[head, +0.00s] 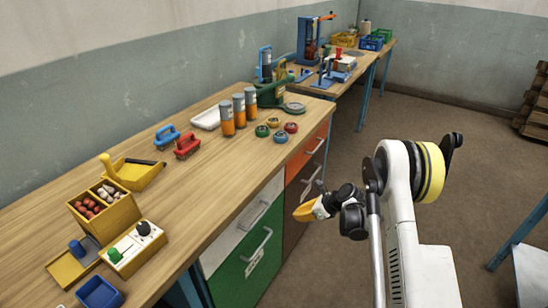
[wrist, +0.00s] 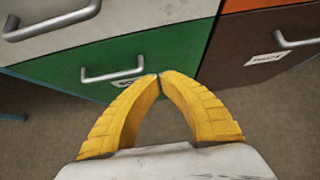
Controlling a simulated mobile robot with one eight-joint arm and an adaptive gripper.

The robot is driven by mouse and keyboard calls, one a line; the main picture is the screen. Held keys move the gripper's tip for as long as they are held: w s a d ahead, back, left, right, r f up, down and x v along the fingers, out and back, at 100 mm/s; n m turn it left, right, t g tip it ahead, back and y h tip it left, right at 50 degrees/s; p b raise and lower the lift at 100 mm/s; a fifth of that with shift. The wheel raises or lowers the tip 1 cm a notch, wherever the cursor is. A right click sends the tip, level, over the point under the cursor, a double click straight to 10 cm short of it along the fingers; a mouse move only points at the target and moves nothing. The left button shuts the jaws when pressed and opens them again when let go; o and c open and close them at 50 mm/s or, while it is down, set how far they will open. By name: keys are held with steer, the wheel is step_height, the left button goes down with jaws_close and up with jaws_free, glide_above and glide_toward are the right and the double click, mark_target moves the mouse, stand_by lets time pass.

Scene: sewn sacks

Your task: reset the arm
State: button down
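My gripper (head: 305,211) is at the end of my white arm, out in front of the drawers and below the level of the bench top. In the wrist view its two yellow fingers (wrist: 159,77) meet at the tips, with nothing seen between them. The green drawer (wrist: 150,58) lies beyond the fingertips, and I see no contact with it.
A wooden bench (head: 225,178) runs along the wall with drawers beneath. On it are orange-and-grey cylinders (head: 239,112), red (head: 187,146) and blue (head: 167,136) handled items, and a yellow box (head: 104,208). Floor (head: 330,270) is open around my arm. A blue-legged table (head: 520,240) stands at right.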

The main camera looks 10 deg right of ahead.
steer(key=s+r+n+h, duration=0.1)
steer(key=s+r+n, duration=0.3)
steer(key=r, duration=0.5)
steer(key=s+r+n+h, duration=0.2)
steer(key=s+r+n, duration=0.2)
steer(key=r, duration=0.5)
steer(key=s+r+n+h, duration=0.1)
steer(key=s+r+n, duration=0.3)
steer(key=r, duration=0.5)
steer(key=s+r+n+h, duration=0.1)
steer(key=s+n, duration=0.5)
steer(key=s, duration=0.6)
steer(key=s+d+r+n+t+h, duration=0.1)
steer(key=s+r+n+h, duration=0.1)
steer(key=s+r+n, duration=0.2)
steer(key=s+n, duration=0.3)
steer(key=s, duration=0.4)
steer(key=shift+s+n, duration=0.3)
steer(key=shift+s, duration=0.1)
steer(key=shift+d+r, duration=0.1)
